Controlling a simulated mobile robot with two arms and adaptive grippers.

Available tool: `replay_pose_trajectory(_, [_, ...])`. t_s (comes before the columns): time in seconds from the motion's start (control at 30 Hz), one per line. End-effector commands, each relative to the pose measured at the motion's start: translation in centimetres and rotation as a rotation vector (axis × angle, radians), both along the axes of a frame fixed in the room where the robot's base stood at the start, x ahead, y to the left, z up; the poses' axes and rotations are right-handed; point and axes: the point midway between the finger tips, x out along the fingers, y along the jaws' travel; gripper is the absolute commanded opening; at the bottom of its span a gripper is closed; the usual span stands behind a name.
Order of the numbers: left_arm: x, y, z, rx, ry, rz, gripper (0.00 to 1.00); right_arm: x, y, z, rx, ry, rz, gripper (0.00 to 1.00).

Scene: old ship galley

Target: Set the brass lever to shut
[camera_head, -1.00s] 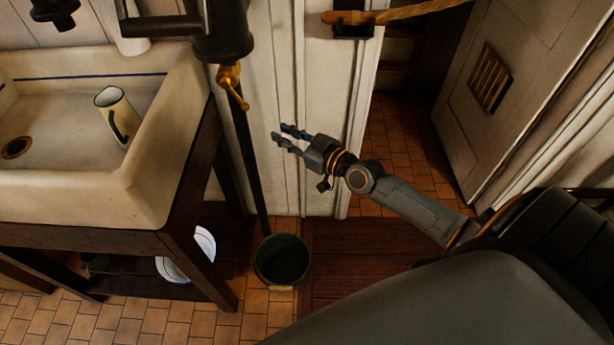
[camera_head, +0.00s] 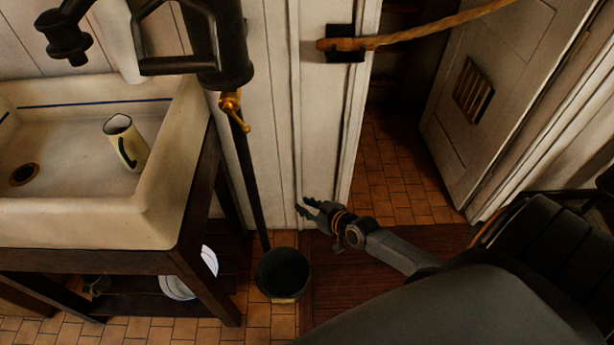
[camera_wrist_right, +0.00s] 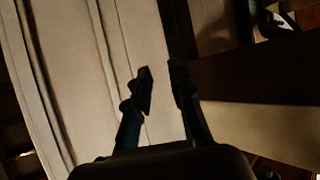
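The small brass lever (camera_head: 237,112) sits on a brass tap on the dark pipe, just under the black pump body (camera_head: 222,50). Its handle slants down to the right. My right gripper (camera_head: 307,208) is below and to the right of the lever, clear of it, in front of the white panelling and above the bucket's level. In the right wrist view the two fingers (camera_wrist_right: 162,78) stand apart with nothing between them. I cannot make out the lever in that view. My left gripper is not in view.
A black bucket (camera_head: 283,272) stands on the floor under the pipe. The white sink (camera_head: 95,215) with a cream jug (camera_head: 126,142) is at left on a dark wooden stand (camera_head: 202,275). A rope (camera_head: 420,38) spans the doorway at upper right.

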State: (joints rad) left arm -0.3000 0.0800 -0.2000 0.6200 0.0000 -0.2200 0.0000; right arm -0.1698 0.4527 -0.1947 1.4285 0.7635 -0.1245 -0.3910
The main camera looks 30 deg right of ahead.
Motion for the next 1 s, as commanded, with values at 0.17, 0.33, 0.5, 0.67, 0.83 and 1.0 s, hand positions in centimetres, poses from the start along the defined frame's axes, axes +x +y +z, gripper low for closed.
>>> replay_pose_trajectory(0.17, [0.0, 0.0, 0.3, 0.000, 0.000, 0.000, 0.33, -0.6, -0.1, -0.9, -0.005, 0.024, -0.006, 0.21])
replay_pose_trajectory(0.33, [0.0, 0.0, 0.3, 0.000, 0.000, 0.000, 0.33, -0.7, -0.1, -1.1, -0.006, 0.026, -0.007, 0.21])
replay_pose_trajectory(0.5, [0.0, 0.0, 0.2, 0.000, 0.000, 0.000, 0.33, -0.6, -0.1, -1.0, -0.009, 0.025, -0.004, 0.11])
replay_pose_trajectory(0.67, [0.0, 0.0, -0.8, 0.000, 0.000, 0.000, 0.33, 1.1, 1.3, 0.8, -0.144, -0.044, 0.100, 0.00])
replay_pose_trajectory(0.83, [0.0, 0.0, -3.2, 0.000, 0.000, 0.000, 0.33, 4.8, 4.7, 6.5, -0.574, -0.248, 0.346, 0.00])
replay_pose_trajectory(1.0, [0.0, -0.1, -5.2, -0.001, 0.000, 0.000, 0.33, 6.7, 7.9, 13.4, -1.052, -0.470, 0.499, 0.00])
